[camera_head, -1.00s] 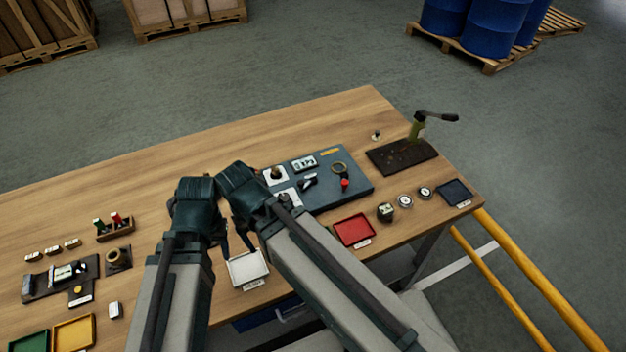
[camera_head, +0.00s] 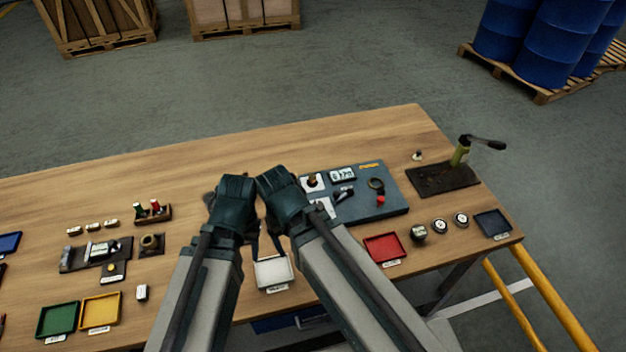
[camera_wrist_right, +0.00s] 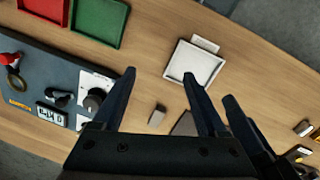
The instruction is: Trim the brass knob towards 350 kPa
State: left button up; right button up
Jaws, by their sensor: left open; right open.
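The blue-grey panel (camera_head: 357,205) lies on the bench, right of my grippers in the head view. It carries a small knob (camera_head: 313,181) on a white plate and a digital display (camera_head: 342,175) whose digits are too small to read. The knob looks dark in the right wrist view (camera_wrist_right: 95,98), left of the fingers; its brass colour is not clear. My right gripper (camera_head: 272,228) is open and empty above the bench, apart from the knob; its spread fingers show in the wrist view (camera_wrist_right: 159,76). My left gripper (camera_head: 234,225) is open, close beside the right one.
A white tray (camera_head: 273,272) lies just in front of the grippers. A red tray (camera_head: 384,247) is further right. The panel also bears a brass-coloured ring (camera_head: 376,183) and a red knob (camera_head: 381,200). A hand-lever pump (camera_head: 460,155) stands at the right. The back left bench is clear.

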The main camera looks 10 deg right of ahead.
jog(key=shift+n+y, duration=0.3)
jog(key=shift+n, duration=0.6)
jog(key=w+d+r+p, duration=0.1)
jog(key=w, duration=0.4)
jog(key=w+d+r+p, duration=0.1)
jog(key=w+r+p, duration=0.1)
jog(key=w, duration=0.4)
jog(key=w+d+r+p, duration=0.2)
jog(key=w, duration=0.3)
jog(key=shift+w+r, duration=0.15)
jog(key=shift+r, duration=0.05)
jog(key=shift+c, duration=0.5)
pick_arm(q)
notch_tip(320, 180, up, 8)
jog(key=p, duration=0.3)
pick_arm(e)
notch_tip(320, 180, up, 3)
jog(key=n, duration=0.2)
send_over(312, 176)
pick_arm(q)
notch_tip(312, 176, down, 14)
jog(key=b, duration=1.3)
jog(key=shift+r+b, duration=0.2)
jog(key=shift+b, duration=0.15)
pick_arm(e)
jog(key=shift+y, duration=0.3)
notch_tip(312, 176, down, 14)
jog(key=shift+f, duration=0.1)
jog(key=shift+c, duration=0.2)
grip_shut()
